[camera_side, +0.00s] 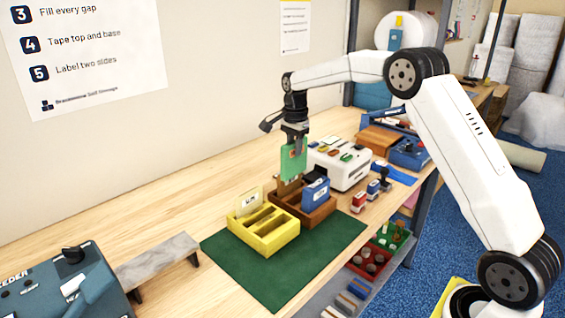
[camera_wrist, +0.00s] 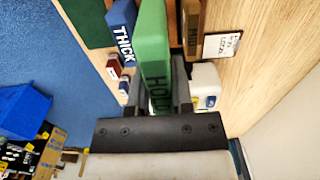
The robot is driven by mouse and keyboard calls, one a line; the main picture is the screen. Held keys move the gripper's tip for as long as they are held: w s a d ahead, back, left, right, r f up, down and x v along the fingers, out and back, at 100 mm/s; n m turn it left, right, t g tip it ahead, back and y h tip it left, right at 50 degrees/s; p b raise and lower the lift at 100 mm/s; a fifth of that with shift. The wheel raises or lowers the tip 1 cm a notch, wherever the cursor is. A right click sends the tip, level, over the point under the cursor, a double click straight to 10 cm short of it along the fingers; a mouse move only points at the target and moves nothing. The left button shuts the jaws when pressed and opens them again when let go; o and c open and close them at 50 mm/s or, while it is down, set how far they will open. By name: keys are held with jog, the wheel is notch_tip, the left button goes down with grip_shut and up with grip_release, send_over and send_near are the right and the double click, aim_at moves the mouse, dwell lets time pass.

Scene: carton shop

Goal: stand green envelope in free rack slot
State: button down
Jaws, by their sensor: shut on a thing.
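My gripper (camera_side: 294,140) is shut on the green envelope (camera_side: 293,162), which hangs upright over the brown rack (camera_side: 311,218). In the wrist view the green envelope (camera_wrist: 153,45) carries dark lettering and sits between the finger pads of my gripper (camera_wrist: 157,88). The brown rack holds a blue envelope (camera_side: 315,194) at the right and a brown one (camera_side: 287,188) at the left. In the wrist view, the green envelope lies between the blue envelope (camera_wrist: 121,32), marked THICK, and the brown one (camera_wrist: 193,28). The slot below it is mostly hidden.
A yellow rack (camera_side: 266,241) with a cream card (camera_side: 249,202) stands in front left on a green mat (camera_side: 300,265). A white machine (camera_side: 341,168) stands close behind the brown rack. Several stamps (camera_side: 373,189) stand to its right. The mat's front is clear.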

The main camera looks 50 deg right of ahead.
aim_at(303, 165)
jog(key=d, duration=0.3)
jog(key=shift+s+d, duration=0.25)
jog(key=shift+s, duration=0.15)
notch_tip(303, 165, down, 4)
jog(key=shift+a, duration=0.15)
jog(key=shift+f, duration=0.55)
jog(key=shift+f, duration=0.15)
jog(key=shift+f, duration=0.85)
jog(key=shift+f, duration=2.2)
dwell(1.1)
jog(key=shift+c, duration=2.1)
grip_release()
